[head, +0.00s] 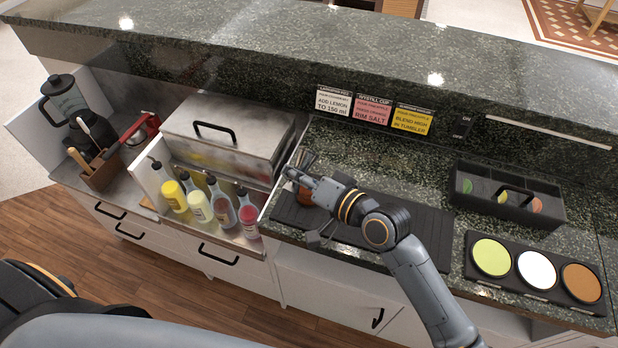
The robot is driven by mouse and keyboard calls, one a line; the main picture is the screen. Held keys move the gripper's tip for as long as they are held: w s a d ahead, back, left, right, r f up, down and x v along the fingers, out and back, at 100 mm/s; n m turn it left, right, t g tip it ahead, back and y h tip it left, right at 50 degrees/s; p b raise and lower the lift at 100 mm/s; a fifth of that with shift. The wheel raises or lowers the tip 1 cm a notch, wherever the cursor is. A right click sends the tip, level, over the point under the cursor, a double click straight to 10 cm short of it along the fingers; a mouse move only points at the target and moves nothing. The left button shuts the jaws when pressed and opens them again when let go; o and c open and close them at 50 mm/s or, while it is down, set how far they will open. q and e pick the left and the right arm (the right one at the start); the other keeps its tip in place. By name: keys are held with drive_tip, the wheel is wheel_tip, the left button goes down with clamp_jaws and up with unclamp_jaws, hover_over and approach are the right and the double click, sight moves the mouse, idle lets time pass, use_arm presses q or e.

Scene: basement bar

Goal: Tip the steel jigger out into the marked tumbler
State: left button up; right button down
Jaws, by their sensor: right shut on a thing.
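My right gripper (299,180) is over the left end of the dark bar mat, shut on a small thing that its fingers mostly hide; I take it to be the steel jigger. Slim grey metallic shapes (304,158) show just behind the fingertips, too small to make out. A reddish-brown vessel (305,196) shows just below the fingers, partly covered by them; it may be the marked tumbler, but no mark is readable. I cannot tell whether anything is pouring. My left gripper is out of view.
The bar mat (430,225) is clear to the right. A black caddy (510,193) and a tray of three coloured discs (535,272) stand at right. A steel bin (225,140) and several bottles (200,207) stand at left. Three cards (372,110) line the back wall.

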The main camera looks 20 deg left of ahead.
sight(299, 158)
drive_tip(key=shift+w+f, duration=0.1)
drive_tip(key=n+b, duration=0.2)
drive_tip(key=b, duration=0.1)
drive_tip(key=n+b, duration=0.2)
drive_tip(key=shift+w+d+f+t+y, duration=0.1)
drive_tip(key=shift+w+f+t+y, duration=0.1)
drive_tip(key=shift+f+t+y, duration=0.2)
drive_tip(key=n, duration=0.1)
drive_tip(key=r+n+b, duration=0.2)
drive_tip(key=shift+w+d+n+y, duration=0.15)
drive_tip(key=shift+w+n+y, duration=0.1)
drive_tip(key=shift+n+y, duration=0.05)
drive_tip(key=shift+w+f+n+y+b, duration=0.1)
drive_tip(key=shift+f+n+y+b, duration=0.25)
drive_tip(key=shift+n+b, duration=0.55)
drive_tip(key=shift+w+d+n+b, duration=0.15)
drive_tip(key=shift+w+n+b, duration=0.05)
drive_tip(key=shift+n+b, duration=0.75)
wheel_tip(299, 158, up, 6)
drive_tip(key=p, duration=0.5)
